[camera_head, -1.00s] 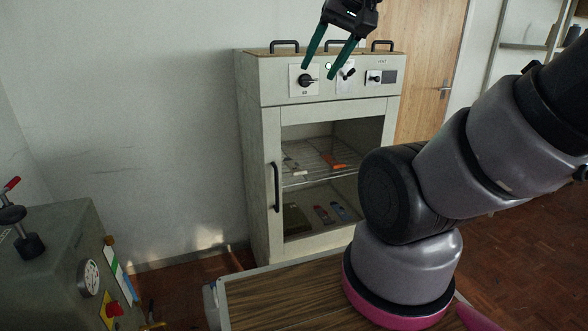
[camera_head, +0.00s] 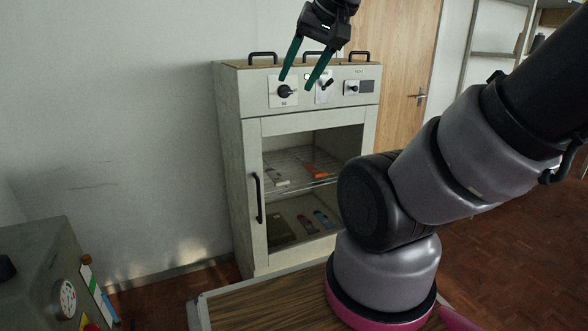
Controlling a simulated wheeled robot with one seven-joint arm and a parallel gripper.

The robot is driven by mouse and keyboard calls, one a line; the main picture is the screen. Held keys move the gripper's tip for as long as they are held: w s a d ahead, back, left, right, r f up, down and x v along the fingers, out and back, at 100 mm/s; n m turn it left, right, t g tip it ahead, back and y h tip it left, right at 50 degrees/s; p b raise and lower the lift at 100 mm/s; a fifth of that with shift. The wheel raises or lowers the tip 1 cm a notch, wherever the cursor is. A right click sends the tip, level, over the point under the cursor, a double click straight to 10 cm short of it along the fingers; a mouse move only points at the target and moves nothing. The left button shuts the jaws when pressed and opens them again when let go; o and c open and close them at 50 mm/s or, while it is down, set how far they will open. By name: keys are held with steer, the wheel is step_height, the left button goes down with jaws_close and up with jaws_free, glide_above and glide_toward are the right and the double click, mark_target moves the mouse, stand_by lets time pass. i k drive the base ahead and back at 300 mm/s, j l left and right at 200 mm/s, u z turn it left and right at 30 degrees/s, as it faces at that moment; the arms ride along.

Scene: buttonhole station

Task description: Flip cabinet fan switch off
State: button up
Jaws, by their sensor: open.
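The pale cabinet (camera_head: 240,142) stands against the wall with a control panel along its top front. The panel carries a round black knob (camera_head: 285,91) on a white plate at left, a small black switch (camera_head: 326,84) on a white plate in the middle, and another small black control (camera_head: 352,88) at right. The labels are too small to read surely, so I cannot tell which is the fan switch. My gripper (camera_head: 299,83) is open and empty, its green fingers pointing down in front of the panel, between the left knob and the middle switch in the picture. Contact is not visible.
Black handles (camera_head: 262,56) stand on the cabinet's top. A vertical black door handle (camera_head: 257,198) is at its left front. Small items lie on the wire shelf (camera_head: 300,172) and cabinet floor. A grey machine with a gauge (camera_head: 66,299) is at lower left.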

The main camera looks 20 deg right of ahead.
mark_target(329, 83)
steer(key=i+l+z, duration=0.25)
steer(key=i, duration=0.25)
steer(key=i+j+z, duration=0.1)
steer(key=i+z, duration=0.25)
steer(key=i+j+z, duration=0.15)
steer(key=z, duration=0.2)
steer(key=k+l+u, duration=0.2)
steer(key=l+u, duration=0.2)
steer(key=l, duration=0.25)
steer(key=k, duration=0.05)
